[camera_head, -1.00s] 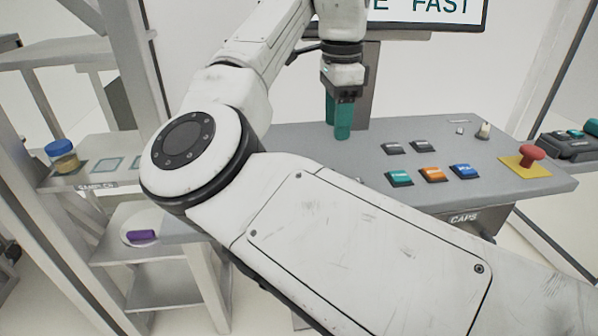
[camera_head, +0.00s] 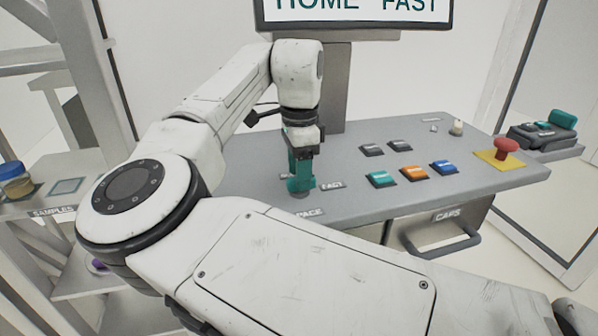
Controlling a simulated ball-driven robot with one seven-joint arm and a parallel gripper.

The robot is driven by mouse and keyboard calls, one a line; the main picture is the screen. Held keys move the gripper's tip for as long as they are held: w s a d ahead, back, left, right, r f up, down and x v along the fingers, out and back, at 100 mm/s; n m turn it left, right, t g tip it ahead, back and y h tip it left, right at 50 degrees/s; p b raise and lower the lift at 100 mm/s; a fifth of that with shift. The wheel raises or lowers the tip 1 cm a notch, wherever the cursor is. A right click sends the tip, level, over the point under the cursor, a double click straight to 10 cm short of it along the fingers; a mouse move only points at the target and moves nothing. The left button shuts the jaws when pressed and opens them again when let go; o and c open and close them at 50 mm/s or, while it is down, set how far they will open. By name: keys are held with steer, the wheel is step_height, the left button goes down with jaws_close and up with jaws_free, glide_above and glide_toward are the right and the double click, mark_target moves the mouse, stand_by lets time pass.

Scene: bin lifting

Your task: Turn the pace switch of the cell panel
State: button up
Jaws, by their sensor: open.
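The cell panel (camera_head: 380,195) is a grey sloped desk top in the middle of the head view. My gripper (camera_head: 300,187) points down with its teal fingers low over the panel's near left part, between the FAST label (camera_head: 332,185) and a partly covered label on the left. The PACE label (camera_head: 309,212) is just in front of it. The pace switch itself is hidden by the fingers, and I cannot tell whether they touch it. The gripper is open. A screen (camera_head: 350,15) above the panel reads HOME and FAST.
Teal, orange and blue buttons (camera_head: 412,173) lie to the right of my gripper, with grey ones behind. A red mushroom button (camera_head: 506,147) stands on a yellow plate at the right. A CAPS drawer (camera_head: 435,230) is below. A samples shelf (camera_head: 50,200) is at the left.

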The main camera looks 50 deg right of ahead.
steer(key=shift+f, duration=0.4)
steer(key=shift+c, duration=0.3)
jaws_close()
